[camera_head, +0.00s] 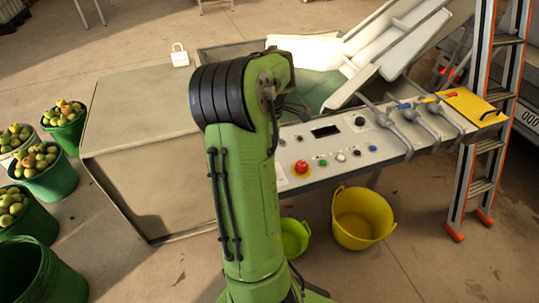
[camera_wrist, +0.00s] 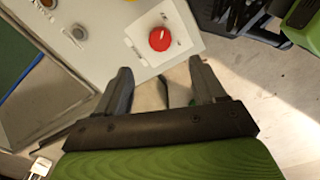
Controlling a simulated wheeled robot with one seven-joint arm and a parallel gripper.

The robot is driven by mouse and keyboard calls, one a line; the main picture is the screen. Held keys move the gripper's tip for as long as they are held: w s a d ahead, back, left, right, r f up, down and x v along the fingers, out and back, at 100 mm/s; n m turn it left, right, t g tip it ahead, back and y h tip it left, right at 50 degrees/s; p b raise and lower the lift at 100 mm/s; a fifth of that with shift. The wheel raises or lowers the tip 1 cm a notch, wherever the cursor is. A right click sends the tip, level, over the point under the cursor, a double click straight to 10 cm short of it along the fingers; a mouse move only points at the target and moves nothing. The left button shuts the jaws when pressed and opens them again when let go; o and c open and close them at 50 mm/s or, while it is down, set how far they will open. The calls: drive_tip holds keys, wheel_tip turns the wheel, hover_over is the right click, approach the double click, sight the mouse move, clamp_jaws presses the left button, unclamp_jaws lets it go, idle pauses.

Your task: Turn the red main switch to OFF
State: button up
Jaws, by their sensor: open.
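The red main switch (camera_wrist: 160,39) shows in the wrist view as a round red knob with a pale mark on its face. It sits on a light square plate (camera_wrist: 186,38) at the edge of a grey panel. I cannot read its position from the small marks. My gripper (camera_wrist: 160,75) is open and empty, its two dark fingers pointing toward the knob. The knob appears beyond the fingertips, roughly between them and apart from them. In the head view my green arm hides the gripper, and I cannot make out the switch there.
The head view shows the control panel (camera_head: 338,150) with a red mushroom button (camera_head: 301,167), small buttons and grey levers (camera_head: 393,132). A yellow tub (camera_head: 362,218) and a green bucket (camera_head: 294,238) stand below. A ladder (camera_head: 487,130) is at right, apple buckets (camera_head: 46,182) at left.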

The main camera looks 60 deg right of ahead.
wheel_tip(320, 180, up, 5)
drive_tip(key=shift+r+p, duration=0.15)
drive_tip(key=shift+p, duration=0.55)
